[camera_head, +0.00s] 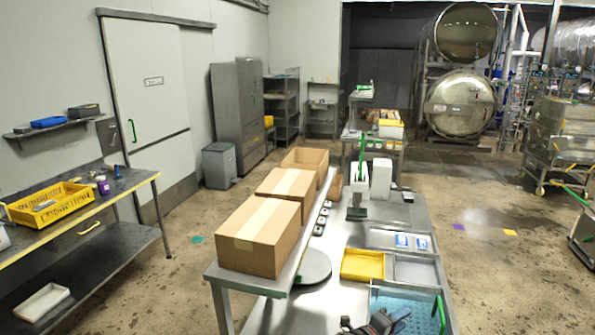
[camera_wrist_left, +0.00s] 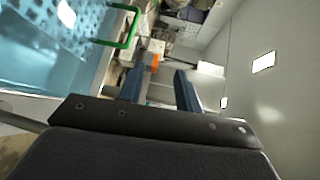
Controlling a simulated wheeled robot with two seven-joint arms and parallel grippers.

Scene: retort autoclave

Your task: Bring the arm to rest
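My left gripper (camera_head: 388,320) shows at the bottom edge of the head view, dark and partly cut off, beside the blue-tinted clear bin (camera_head: 410,301). In the left wrist view the two blue fingers of this gripper (camera_wrist_left: 161,82) stand apart with nothing held between them. The bin (camera_wrist_left: 50,85) with its green handle (camera_wrist_left: 128,25) lies to the left of the fingers there. My right gripper is in neither view.
A steel table holds cardboard boxes (camera_head: 259,234), a yellow tray (camera_head: 362,264) and a grey tray (camera_head: 415,271). A side bench at left carries a yellow crate (camera_head: 50,213). Floor is open between bench and table. Retort vessels (camera_head: 459,105) stand at the back.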

